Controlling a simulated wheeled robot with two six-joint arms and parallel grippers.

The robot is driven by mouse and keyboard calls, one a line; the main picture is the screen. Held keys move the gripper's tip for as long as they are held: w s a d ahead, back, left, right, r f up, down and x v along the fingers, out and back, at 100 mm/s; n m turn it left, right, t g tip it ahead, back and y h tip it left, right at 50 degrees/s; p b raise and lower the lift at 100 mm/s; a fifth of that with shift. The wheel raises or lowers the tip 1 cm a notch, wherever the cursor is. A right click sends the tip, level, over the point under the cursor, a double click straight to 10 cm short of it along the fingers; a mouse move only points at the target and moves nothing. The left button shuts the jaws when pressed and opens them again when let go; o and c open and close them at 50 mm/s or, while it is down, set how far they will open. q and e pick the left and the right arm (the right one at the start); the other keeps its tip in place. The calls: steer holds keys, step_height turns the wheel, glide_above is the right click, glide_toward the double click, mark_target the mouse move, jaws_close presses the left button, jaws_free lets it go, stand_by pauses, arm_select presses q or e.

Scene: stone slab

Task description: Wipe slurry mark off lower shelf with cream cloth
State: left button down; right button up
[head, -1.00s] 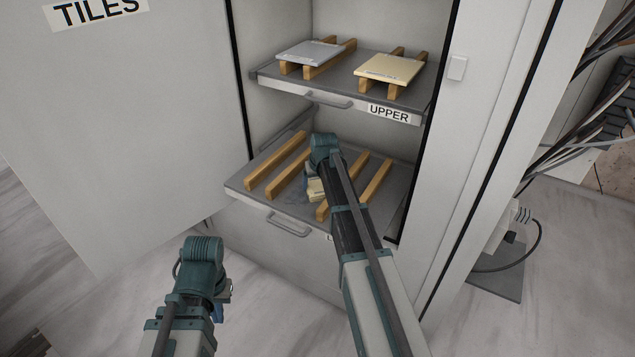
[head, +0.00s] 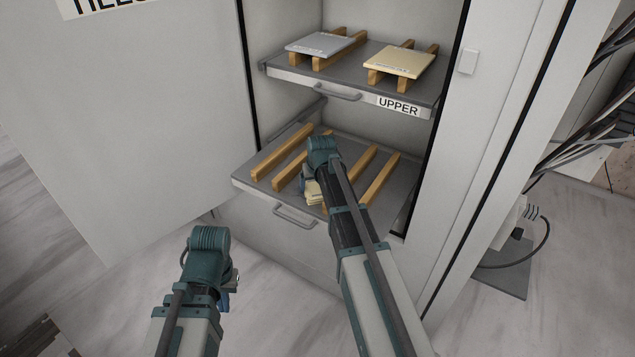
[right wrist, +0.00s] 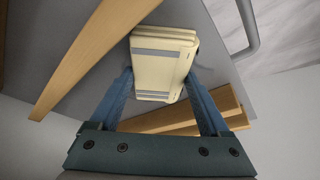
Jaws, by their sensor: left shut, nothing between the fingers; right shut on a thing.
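The cream cloth (head: 314,196) is a folded pad with grey bands, on or just above the lower shelf (head: 248,184) between the wooden rails. It also shows in the right wrist view (right wrist: 163,58). My right gripper (right wrist: 160,82) is shut on it, with one blue finger on each side. In the head view my right arm reaches over the shelf and hides part of it and most of the gripper. I cannot make out the slurry mark. My left gripper (head: 230,284) is shut and empty, low in front of the cabinet, partly hidden by its wrist.
Several wooden rails (head: 282,151) lie across the lower shelf on both sides of the cloth. The upper shelf (head: 358,88) sits above, with a grey tile (head: 318,43) and a cream tile (head: 402,62) on rails. The cabinet wall stands close at the right.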

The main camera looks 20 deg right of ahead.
mark_target(308, 194)
steer(key=shift+s+a, duration=0.2)
steer(key=shift+s+a, duration=0.45)
steer(key=shift+a, duration=0.2)
steer(key=shift+s+a, duration=0.45)
steer(key=shift+a, duration=0.15)
steer(key=shift+s+a, duration=1.1)
steer(key=shift+a, duration=0.25)
steer(key=shift+s+a, duration=1.05)
steer(key=shift+a, duration=0.25)
steer(key=shift+w, duration=0.15)
steer(key=shift+w+a+r, duration=0.1)
steer(key=shift+w+a, duration=0.75)
steer(key=shift+w, duration=0.2)
steer(key=shift+w+d, duration=0.95)
steer(key=shift+d, duration=0.25)
steer(key=shift+w+d, duration=0.1)
steer(key=shift+d, duration=0.1)
